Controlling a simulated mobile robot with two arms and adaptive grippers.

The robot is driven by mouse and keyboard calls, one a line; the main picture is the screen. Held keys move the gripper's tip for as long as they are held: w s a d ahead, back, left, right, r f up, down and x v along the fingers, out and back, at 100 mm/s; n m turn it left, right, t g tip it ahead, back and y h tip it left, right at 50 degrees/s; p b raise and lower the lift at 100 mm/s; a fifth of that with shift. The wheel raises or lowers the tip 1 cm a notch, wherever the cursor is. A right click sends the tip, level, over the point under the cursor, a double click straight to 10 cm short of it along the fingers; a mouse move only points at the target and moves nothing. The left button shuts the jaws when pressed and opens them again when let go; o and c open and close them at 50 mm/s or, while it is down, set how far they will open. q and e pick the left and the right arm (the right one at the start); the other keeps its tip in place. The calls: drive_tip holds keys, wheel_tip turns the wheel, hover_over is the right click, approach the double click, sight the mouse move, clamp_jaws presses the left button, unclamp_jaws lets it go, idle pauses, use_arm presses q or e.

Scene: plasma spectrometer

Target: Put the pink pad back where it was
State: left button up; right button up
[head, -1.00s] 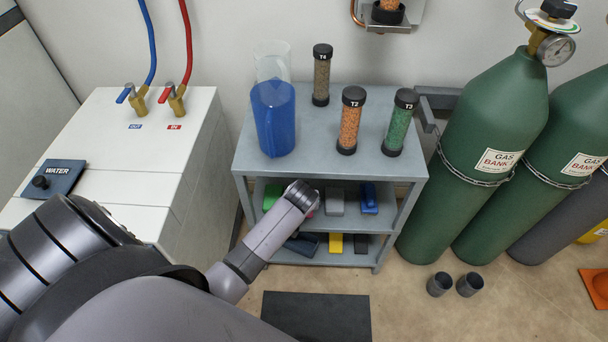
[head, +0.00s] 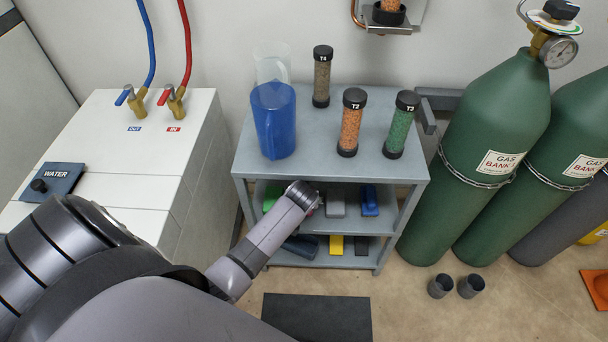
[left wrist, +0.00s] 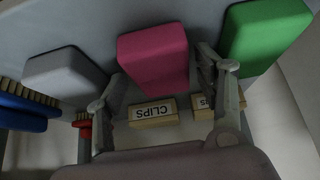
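The pink pad (left wrist: 155,57) lies on the middle shelf of the grey rack (head: 400,175), between a grey pad (left wrist: 65,76) and a green pad (left wrist: 268,38). My left gripper (left wrist: 158,80) is open, with one finger on each side of the pink pad. A gap shows on the side toward the grey pad; contact on the other side is unclear. In the head view my left wrist covers most of the pink pad. My right gripper is not in view.
A blue brush (head: 369,200) lies on the same shelf. The rack top holds a blue jug (head: 274,120) and tubes T2 (head: 350,125), T3 (head: 401,128) and T4 (head: 322,78). Green gas cylinders (head: 485,135) stand right.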

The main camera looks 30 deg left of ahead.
use_arm(q)
drive_tip(key=shift+o, duration=0.2)
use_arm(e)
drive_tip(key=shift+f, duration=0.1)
use_arm(q)
drive_tip(key=shift+s+d+r+b, duration=0.1)
drive_tip(key=shift+r+b, duration=0.2)
drive_tip(key=shift+b, duration=0.05)
drive_tip(key=p+v, duration=0.1)
drive_tip(key=v, duration=0.2)
drive_tip(key=shift+p, duration=0.3)
drive_tip(key=shift+p+v, duration=0.5)
drive_tip(key=shift+v, duration=0.55)
drive_tip(key=shift+s+d+f, duration=0.2)
drive_tip(key=shift+s+d, duration=0.45)
drive_tip(key=shift+s, duration=0.3)
drive_tip(key=s+d+r+m+g+h+p, duration=0.1)
drive_tip(key=s+d+m, duration=0.3)
drive_tip(key=s, duration=0.6)
drive_tip(key=s+d+r+m+g+h+p, duration=0.1)
drive_tip(key=s+d+m, duration=0.3)
drive_tip(key=s, duration=0.6)
drive_tip(key=shift+d+r+h, duration=0.2)
drive_tip(key=shift+d+h, duration=0.55)
drive_tip(key=shift+h, duration=0.05)
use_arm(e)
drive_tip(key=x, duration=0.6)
